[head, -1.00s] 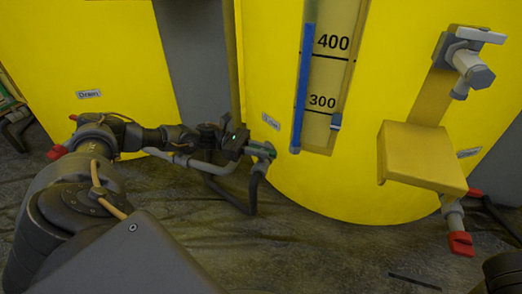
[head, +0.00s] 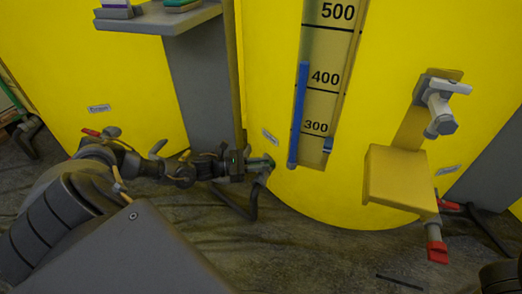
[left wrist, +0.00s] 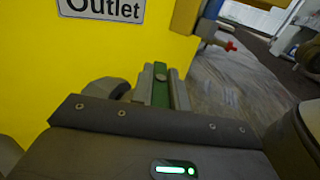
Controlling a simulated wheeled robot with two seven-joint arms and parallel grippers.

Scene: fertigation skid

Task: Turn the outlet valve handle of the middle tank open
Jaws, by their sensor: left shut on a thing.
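The middle tank (head: 400,45) is yellow and fills the centre and right of the head view. Its outlet valve has a green handle (head: 270,161), low on the tank's left side beside a small label. In the left wrist view the green handle (left wrist: 160,92) lies between two grey fingers, below the "Outlet" label (left wrist: 101,9). My left gripper (head: 258,163) is shut on this handle, with the arm reaching in from the left. The gripper hides part of the handle and the valve body. My right gripper is not in view.
A level gauge (head: 318,110) with a blue bar stands right of the valve. A dark hose (head: 245,210) bends below the outlet. A grey shelf (head: 165,20) is above the arm.

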